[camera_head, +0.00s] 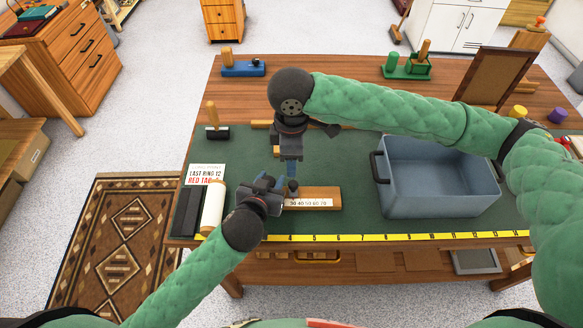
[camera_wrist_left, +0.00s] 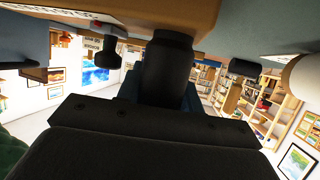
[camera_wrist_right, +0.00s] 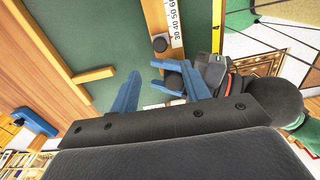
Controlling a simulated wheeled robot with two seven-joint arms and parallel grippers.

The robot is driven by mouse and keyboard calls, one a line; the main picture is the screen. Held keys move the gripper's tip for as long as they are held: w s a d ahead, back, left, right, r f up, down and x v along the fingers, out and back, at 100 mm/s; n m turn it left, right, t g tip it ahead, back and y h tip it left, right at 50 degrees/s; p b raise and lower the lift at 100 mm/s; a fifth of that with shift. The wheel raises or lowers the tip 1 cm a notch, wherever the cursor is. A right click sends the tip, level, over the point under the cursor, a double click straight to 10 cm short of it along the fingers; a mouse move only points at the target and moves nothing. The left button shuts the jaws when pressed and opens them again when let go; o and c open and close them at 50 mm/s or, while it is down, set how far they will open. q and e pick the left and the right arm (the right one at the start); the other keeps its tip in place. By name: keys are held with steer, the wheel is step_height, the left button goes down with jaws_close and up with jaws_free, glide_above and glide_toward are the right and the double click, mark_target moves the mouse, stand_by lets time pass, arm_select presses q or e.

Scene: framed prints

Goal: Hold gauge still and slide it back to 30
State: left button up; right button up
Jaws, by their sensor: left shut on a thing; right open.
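The gauge (camera_head: 322,191) is a wooden bar with a white scale strip reading 30 to 70, lying on the green mat. In the right wrist view its scale (camera_wrist_right: 174,14) runs up from a black round knob (camera_wrist_right: 159,43). My right gripper (camera_head: 286,170) points down just behind the knob, open and empty. In its own view the blue fingers (camera_wrist_right: 162,76) are spread with the left gripper showing between them. The slider's exact reading is hidden.
A blue-grey bin (camera_head: 440,205) stands right of the gauge. A yellow ruler (camera_head: 370,237) runs along the table's front edge. A white roller (camera_head: 213,207) and a dark block (camera_head: 188,210) lie left, before a card (camera_head: 204,174). The mat between gauge and bin is clear.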

steer(key=shift+r, duration=1.2)
arm_select(q)
steer(key=o, duration=1.3)
steer(key=shift+o, duration=0.2)
steer(key=shift+s, duration=0.1)
steer(key=shift+v, duration=3.65)
